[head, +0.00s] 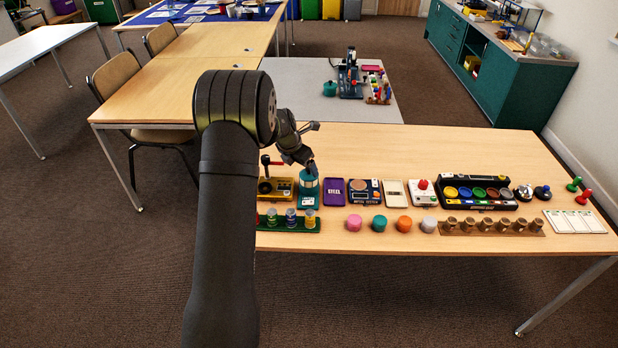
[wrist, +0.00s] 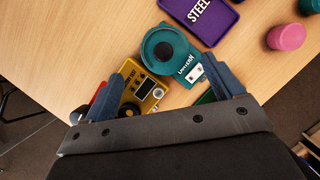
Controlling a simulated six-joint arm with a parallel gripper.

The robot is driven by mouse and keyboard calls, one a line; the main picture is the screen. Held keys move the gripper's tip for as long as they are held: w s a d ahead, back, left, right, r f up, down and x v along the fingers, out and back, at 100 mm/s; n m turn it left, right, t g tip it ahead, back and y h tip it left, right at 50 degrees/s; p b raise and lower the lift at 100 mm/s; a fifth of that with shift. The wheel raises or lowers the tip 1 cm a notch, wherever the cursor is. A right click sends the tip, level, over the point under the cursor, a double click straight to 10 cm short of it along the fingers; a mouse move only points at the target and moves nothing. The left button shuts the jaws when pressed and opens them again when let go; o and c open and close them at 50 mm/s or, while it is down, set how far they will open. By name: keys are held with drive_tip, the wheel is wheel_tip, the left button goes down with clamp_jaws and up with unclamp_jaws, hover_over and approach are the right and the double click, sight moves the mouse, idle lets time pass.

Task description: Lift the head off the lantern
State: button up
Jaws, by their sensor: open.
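The lantern (head: 308,188) is a teal piece with a pale band, standing on the near table between the yellow device and the purple tray. In the wrist view the lantern (wrist: 190,70) shows a teal plate with white lettering and a round teal ring with a dark centre. I cannot tell there where its head ends and its base begins. My gripper (head: 311,168) is just above the lantern, pointing down. In the wrist view my gripper (wrist: 166,82) is open and empty, its fingers spread, with the right finger near the lantern's lettered plate.
The purple STEEL tray (wrist: 203,15) is beside the lantern. Coloured cylinders, such as the pink one (head: 354,222), and a green rack (head: 270,224) stand in front.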

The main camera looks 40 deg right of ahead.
sight(307, 174)
drive_tip(key=shift+s+x, duration=0.2)
drive_tip(key=shift+x, duration=1.5)
drive_tip(key=shift+s+x, duration=0.15)
drive_tip(key=shift+x, duration=1.5)
drive_tip(key=c, duration=1.1)
